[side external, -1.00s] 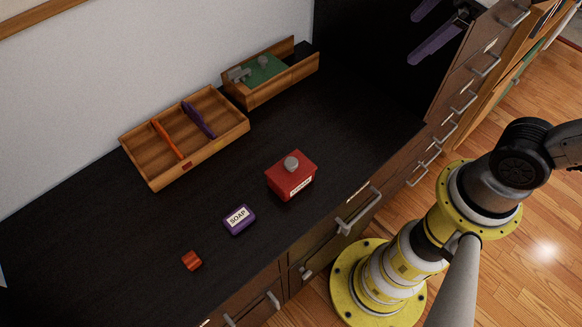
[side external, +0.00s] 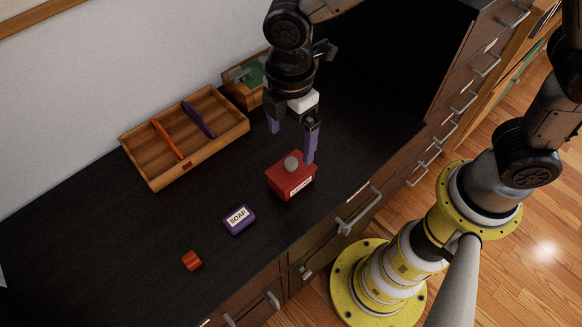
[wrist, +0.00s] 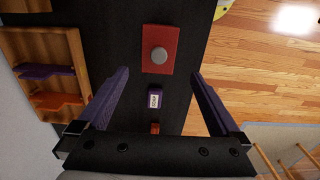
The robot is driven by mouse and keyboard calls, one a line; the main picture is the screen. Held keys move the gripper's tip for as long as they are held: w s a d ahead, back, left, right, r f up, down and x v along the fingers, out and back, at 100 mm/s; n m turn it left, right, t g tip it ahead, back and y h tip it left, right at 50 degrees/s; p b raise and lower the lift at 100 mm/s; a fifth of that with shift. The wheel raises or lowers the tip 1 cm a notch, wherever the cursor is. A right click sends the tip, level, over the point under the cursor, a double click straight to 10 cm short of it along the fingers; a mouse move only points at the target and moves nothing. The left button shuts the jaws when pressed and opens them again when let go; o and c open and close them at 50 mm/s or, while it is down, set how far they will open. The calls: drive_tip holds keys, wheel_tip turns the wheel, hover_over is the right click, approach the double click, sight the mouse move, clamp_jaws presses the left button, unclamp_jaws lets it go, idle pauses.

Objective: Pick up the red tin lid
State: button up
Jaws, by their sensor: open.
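The red tin (side external: 290,184) stands on the black desktop, with a white label on its front. Its red lid (side external: 283,168) is on top and carries a round grey knob (side external: 291,163). In the wrist view the lid (wrist: 150,59) shows from above, with the knob (wrist: 159,55) near its middle. My gripper (side external: 292,145) is open and empty, its two purple fingers pointing down. It is above and behind the tin in the side view, and one finger overlaps the tin's right edge there. In the wrist view the tin lies beyond the fingertips, between their lines.
A purple soap box (side external: 239,220) and a small red-orange block (side external: 192,260) lie on the desk toward the front left. A wooden tray (side external: 145,150) with orange and purple dividers is at the left. A wooden box (side external: 240,93) with a green inside stands behind my gripper.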

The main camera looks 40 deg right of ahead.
sight(291, 162)
wheel_tip(291, 162, down, 10)
drive_tip(key=shift+w+d, duration=0.15)
idle(0.4)
drive_tip(key=c, duration=1.2)
drive_tip(key=shift+o, duration=0.2)
drive_tip(key=shift+r, duration=0.1)
